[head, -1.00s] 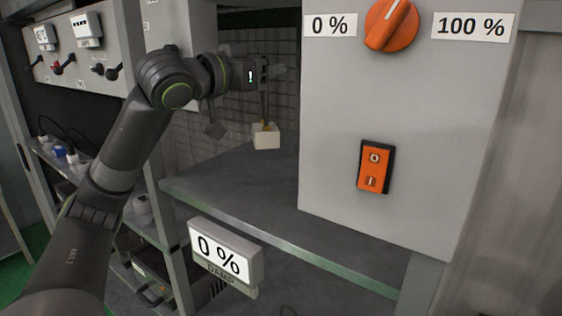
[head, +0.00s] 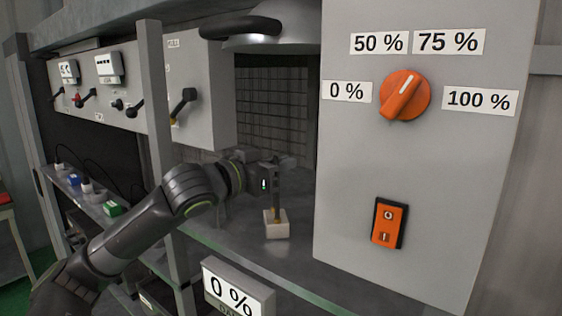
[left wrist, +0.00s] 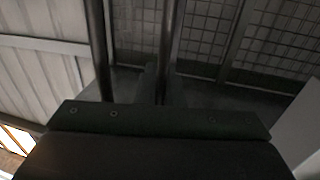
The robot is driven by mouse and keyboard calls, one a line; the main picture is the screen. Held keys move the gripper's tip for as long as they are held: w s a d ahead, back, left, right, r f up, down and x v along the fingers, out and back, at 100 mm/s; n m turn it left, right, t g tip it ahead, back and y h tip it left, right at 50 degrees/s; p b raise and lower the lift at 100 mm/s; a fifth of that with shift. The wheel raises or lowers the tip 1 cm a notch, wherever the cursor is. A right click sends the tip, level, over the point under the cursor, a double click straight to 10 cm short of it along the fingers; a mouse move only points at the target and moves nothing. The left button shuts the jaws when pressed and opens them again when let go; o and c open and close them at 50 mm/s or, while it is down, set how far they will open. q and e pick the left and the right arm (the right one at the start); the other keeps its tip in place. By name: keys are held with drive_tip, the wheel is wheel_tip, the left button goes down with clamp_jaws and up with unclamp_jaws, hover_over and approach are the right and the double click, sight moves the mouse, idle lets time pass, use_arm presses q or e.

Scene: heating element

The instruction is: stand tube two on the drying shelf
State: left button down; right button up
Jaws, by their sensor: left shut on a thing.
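The tube (head: 277,208) is a thin dark upright piece with a yellowish lower part and a white block-shaped base (head: 276,228). My left gripper (head: 277,172) is shut on its upper part, which the jaws partly hide. The tube looks upright over the grey drying shelf (head: 238,232). The base is at or just above the shelf surface; I cannot tell if it touches. In the left wrist view the dark gripper body (left wrist: 160,122) fills the bottom, and the tube is not clear there. My right gripper is not in view.
A grey cabinet with an orange dial (head: 404,95) and an orange switch (head: 389,224) stands right of the tube. A "0 %" display (head: 238,290) hangs at the shelf's front edge. A grey post (head: 158,130) and lever panel (head: 105,95) are on the left.

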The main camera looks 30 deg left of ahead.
use_arm(q)
drive_tip(key=shift+w+d, duration=0.1)
drive_tip(key=shift+w, duration=0.05)
drive_tip(key=c, duration=2)
unclamp_jaws()
drive_tip(key=shift+f, duration=0.2)
drive_tip(key=o, duration=0.4)
drive_tip(key=shift+r, duration=0.1)
drive_tip(key=shift+o, duration=0.2)
